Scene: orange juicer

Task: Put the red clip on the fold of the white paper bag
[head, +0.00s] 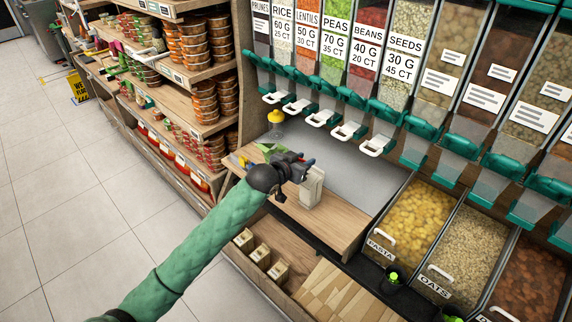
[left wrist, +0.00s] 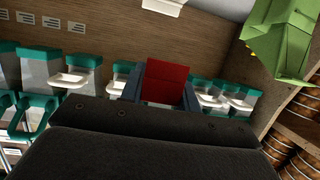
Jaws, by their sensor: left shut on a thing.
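My left gripper (head: 300,166) is at the end of the green-sleeved arm, over the wooden counter. In the left wrist view it is shut on the red clip (left wrist: 166,82), which sits between the two dark fingers. In the head view the clip is hidden or too small to make out. The white paper bag (head: 313,188) stands upright on the counter, just right of and below the gripper. I cannot tell whether the clip touches the bag. The bag's fold is partly hidden by the gripper. My right gripper is not in view.
A green object (head: 268,149) and a yellow-topped container (head: 275,122) are behind the gripper. Dispensers with white handles (head: 348,131) overhang the counter's back. Open bins, such as pasta (head: 408,222), are at right. The counter (head: 338,226) is bare in front of the bag.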

